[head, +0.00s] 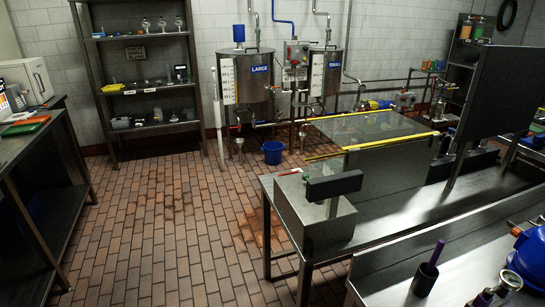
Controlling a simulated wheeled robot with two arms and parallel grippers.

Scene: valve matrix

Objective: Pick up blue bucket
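The blue bucket (273,152) stands upright on the brick floor in the head view, a little above the middle of the picture. It is in front of the steel tank labelled LARGE (246,78). It appears small and far off, and its inside is hard to see. Neither of my grippers shows in the view.
Open tiled floor (170,220) lies on the left and centre. A steel table (395,215) with a metal box (313,212) stands at the right. A dark bench (40,160) is at the left, and a shelf rack (148,80) against the back wall.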

